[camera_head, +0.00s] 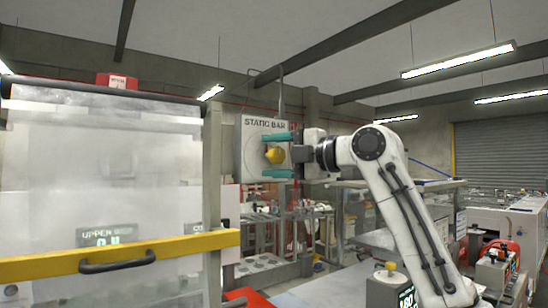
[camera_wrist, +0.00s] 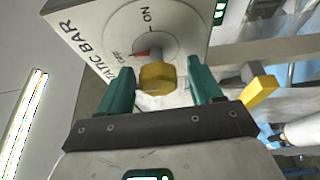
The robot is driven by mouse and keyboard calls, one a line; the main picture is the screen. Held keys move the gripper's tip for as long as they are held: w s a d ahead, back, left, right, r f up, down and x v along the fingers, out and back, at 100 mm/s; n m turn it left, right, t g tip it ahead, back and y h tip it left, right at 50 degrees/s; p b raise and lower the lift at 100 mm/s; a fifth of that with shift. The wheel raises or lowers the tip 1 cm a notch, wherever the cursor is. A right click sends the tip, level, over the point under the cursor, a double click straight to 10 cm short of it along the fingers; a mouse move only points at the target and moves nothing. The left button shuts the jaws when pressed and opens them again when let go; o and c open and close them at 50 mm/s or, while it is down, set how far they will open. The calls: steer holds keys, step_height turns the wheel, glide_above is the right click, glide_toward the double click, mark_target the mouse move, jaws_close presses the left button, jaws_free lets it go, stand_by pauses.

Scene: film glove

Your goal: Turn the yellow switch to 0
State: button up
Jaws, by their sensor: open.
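The yellow switch (camera_head: 275,155) is a knob on the front of a grey box (camera_head: 252,134) labelled STATIC BAR, mounted on a post. In the wrist view the yellow knob (camera_wrist: 157,78) sits on a round dial plate (camera_wrist: 172,38) with ON and OFF marks and a red pointer (camera_wrist: 143,54) near OFF. The numeral 0 cannot be read. My gripper (camera_head: 276,155) is open in front of the box, with one teal finger above the knob and one below. In the wrist view my gripper (camera_wrist: 158,90) has the knob between its fingers, with gaps on both sides.
A clear guard with a yellow bar (camera_head: 120,255) and black handle stands at left. Another yellow knob (camera_head: 390,266) sits on a small box near my arm. A yellow block (camera_wrist: 260,90) shows right of my gripper.

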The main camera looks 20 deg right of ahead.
steer(key=b+v, duration=0.3)
steer(key=v, duration=0.7)
steer(key=shift+s+d, duration=0.15)
steer(key=shift+s, duration=0.1)
